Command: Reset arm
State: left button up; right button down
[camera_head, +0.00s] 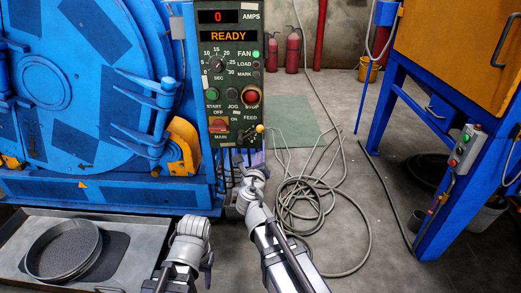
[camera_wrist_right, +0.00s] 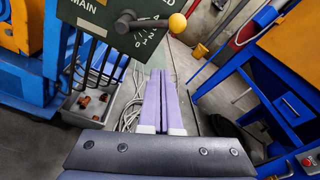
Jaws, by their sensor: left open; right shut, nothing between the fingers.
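My right gripper (camera_head: 257,158) is just below the lower right corner of the dark green control panel (camera_head: 229,80) in the head view. In the right wrist view its two pale purple fingers (camera_wrist_right: 161,100) are together with nothing between them. A lever with a yellow knob (camera_wrist_right: 177,22) is on the panel above the fingertips, apart from them; the knob also shows in the head view (camera_head: 259,128). My left gripper (camera_head: 207,263) is low in the head view, mostly hidden by its wrist; it is open, with no object seen in it.
The blue drum machine (camera_head: 90,90) stands at left, with a round dark tray (camera_head: 63,250) on a metal shelf before it. A coiled cable (camera_head: 310,205) lies on the floor. A blue stand with an orange cabinet (camera_head: 460,50) is at right. Two red extinguishers (camera_head: 293,52) stand behind.

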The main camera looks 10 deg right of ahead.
jog(key=s+a+f+m+g+y+p, duration=0.15)
jog(key=s+a+m+g+p, duration=0.3)
jog(key=s+m, duration=0.55)
jog(key=s+a+f+m+g+y+p, duration=0.1)
jog(key=s+a+f+m+g+p, duration=0.25)
jog(key=s+m+g, duration=0.65)
jog(key=s+a+f+m+g+y+p, duration=0.2)
jog(key=s+a+m+p, duration=0.35)
jog(key=m, duration=0.85)
notch_tip(320, 180, up, 38)
jog(key=s+d+p, duration=0.1)
jog(key=p, duration=3.5)
jog(key=shift+s+d+f+t, duration=0.2)
jog(key=shift+d+f+t, duration=0.05)
jog(key=shift+d+t, duration=0.1)
